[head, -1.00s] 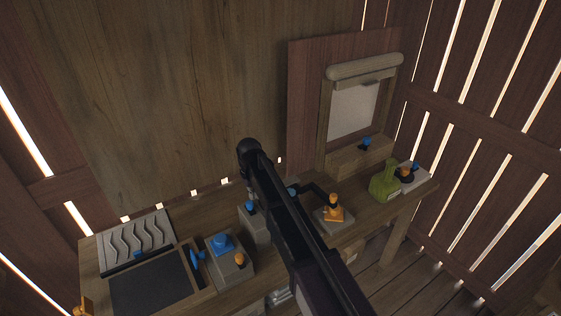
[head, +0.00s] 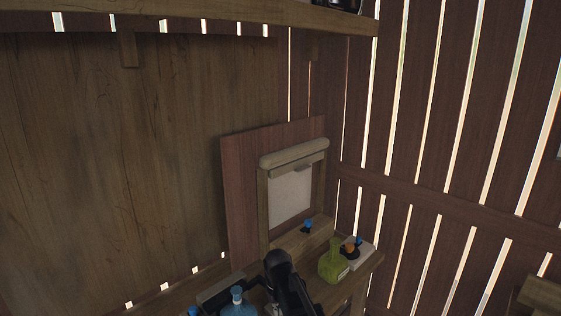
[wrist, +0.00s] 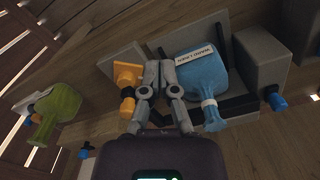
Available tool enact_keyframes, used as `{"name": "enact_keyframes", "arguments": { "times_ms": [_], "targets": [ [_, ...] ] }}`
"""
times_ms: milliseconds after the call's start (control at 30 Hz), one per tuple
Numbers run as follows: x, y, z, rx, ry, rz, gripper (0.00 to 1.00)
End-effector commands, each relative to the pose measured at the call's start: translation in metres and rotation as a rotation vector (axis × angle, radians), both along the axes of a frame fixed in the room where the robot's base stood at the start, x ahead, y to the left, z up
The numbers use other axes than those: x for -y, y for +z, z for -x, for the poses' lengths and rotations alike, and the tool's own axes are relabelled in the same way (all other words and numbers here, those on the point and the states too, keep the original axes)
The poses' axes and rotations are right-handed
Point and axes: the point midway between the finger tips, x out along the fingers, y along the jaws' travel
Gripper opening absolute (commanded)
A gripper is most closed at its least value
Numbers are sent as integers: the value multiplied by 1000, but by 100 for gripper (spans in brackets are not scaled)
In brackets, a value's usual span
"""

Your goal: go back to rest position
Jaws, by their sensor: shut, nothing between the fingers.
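My gripper (wrist: 160,70) shows in the wrist view with its two grey fingers together and nothing between them. It points over the workbench, between an orange fixture (wrist: 127,77) on a pale plate at its left and a blue labelled bottle (wrist: 200,78) at its right. I cannot tell whether it touches either. In the head view my dark arm is at the bottom centre and my fingers are hidden. The blue bottle (head: 238,301) is left of the arm.
A green bottle (head: 332,262) stands at the bench's right end, beside a pale block with blue and orange knobs (head: 351,249). A framed panel with a roller (head: 291,195) is behind. A shelf (head: 220,17) crosses above. The slatted wall (head: 450,130) closes the right side.

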Motion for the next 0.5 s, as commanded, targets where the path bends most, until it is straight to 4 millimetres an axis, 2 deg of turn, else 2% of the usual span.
{"name": "enact_keyframes", "arguments": {
  "times_ms": [33,200,400,500],
  "targets": [
    [21,-2,12,0,-34,0,0],
    [75,-4,36,0,-139,0,0],
    [132,-7,70,0,-260,0,0],
    [153,-8,84,0,-309,0,0]
  ]
}}
